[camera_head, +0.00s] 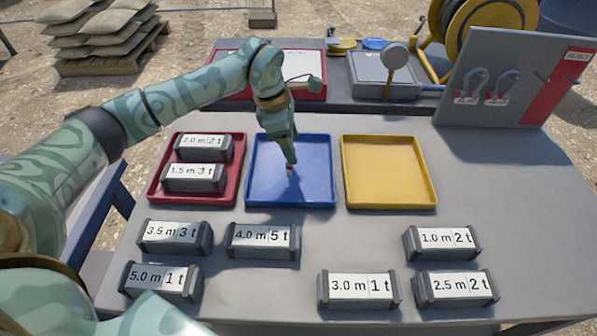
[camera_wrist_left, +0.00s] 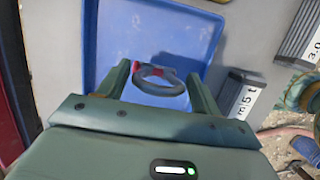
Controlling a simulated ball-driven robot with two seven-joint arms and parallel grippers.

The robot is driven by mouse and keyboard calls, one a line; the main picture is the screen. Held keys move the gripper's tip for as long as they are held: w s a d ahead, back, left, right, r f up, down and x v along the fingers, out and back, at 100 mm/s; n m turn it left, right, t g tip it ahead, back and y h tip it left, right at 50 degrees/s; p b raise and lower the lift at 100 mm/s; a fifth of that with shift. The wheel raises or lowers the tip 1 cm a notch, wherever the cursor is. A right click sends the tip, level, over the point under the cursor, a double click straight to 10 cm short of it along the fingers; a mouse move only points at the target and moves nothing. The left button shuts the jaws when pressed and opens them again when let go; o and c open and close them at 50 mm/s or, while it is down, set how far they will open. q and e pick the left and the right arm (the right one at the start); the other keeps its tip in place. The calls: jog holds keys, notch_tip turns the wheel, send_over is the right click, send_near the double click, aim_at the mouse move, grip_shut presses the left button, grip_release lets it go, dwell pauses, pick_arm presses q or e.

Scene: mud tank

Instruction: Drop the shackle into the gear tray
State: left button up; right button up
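The shackle (camera_wrist_left: 160,80), a grey bow with a red part at one end, sits between the fingertips of my left gripper (camera_wrist_left: 159,72) in the left wrist view. It fills the gap and appears to touch both fingers. In the head view my left gripper (camera_head: 290,163) points down over the blue tray (camera_head: 258,184), with a small reddish bit at its tips and a shadow on the tray floor below. The blue tray is otherwise empty; its floor also shows in the left wrist view (camera_wrist_left: 110,30). I read no label naming the gear tray. My right gripper is not in view.
A red tray (camera_head: 155,192) with two labelled blocks is left of the blue tray; an empty yellow tray (camera_head: 388,172) is right. Several labelled blocks (camera_head: 263,241) line the front. A board (camera_head: 500,80) with two shackles and a red REJECT strip stands at back right.

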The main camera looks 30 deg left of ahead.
pick_arm(q)
jog(key=shift+o, duration=1.3)
jog(key=p+v, duration=0.4)
jog(key=v, duration=1.2)
jog(key=shift+a, duration=0.15)
